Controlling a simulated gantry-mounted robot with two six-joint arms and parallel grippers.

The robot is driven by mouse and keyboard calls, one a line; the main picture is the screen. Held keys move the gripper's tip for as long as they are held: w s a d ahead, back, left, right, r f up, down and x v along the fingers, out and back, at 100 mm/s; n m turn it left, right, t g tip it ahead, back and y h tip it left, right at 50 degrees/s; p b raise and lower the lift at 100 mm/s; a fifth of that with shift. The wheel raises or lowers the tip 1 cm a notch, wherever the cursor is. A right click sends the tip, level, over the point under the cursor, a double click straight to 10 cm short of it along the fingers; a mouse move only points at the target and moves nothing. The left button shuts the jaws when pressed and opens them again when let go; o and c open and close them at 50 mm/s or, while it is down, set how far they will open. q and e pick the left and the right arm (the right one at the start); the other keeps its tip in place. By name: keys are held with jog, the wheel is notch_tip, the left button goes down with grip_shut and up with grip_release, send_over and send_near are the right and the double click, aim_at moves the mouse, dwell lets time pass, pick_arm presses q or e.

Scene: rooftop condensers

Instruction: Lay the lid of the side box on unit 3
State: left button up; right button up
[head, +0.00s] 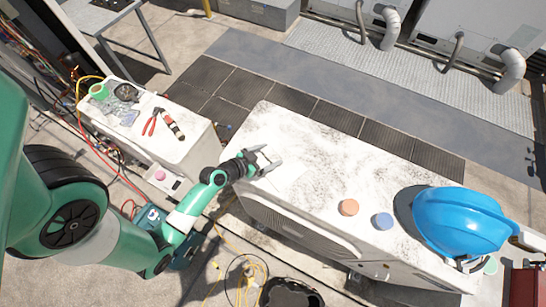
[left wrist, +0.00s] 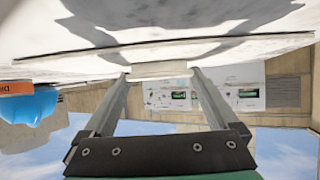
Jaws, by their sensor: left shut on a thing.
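My left gripper (head: 271,157) is over the left end of the large condenser's pale, stained top (head: 330,150). Its fingers are shut on a thin white piece, probably the lid (left wrist: 160,70), which shows between the fingertips in the left wrist view. In the head view this piece is hard to tell from the white surface. I cannot tell whether it touches the condenser top. The left gripper's fingers also show in the left wrist view (left wrist: 160,82). No unit number is readable, and I cannot make out the side box for certain. My right gripper is not in view.
A blue hard hat (head: 462,222), an orange disc (head: 348,207) and a blue disc (head: 382,221) lie on the condenser's right part. A lower white cabinet (head: 180,150) at left carries red-handled pliers (head: 151,121) and small items. Cables cross the floor; a black bucket (head: 290,294) stands in front.

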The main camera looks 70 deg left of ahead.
pick_arm(q)
jog(key=shift+w+r, duration=0.1)
jog(key=shift+f, duration=0.25)
jog(key=o, duration=1.3)
jog(key=shift+r, duration=0.1)
jog(key=shift+r, duration=0.1)
jog(key=shift+s+r, duration=0.15)
jog(key=shift+s, duration=0.15)
jog(key=v, duration=1)
jog(key=shift+s+r+b, duration=0.1)
jog(key=shift+s+b, duration=0.1)
jog(key=shift+b, duration=0.1)
jog(key=shift+s+d+r, duration=0.3)
jog(key=shift+s, duration=0.1)
jog(key=shift+w+a, duration=0.1)
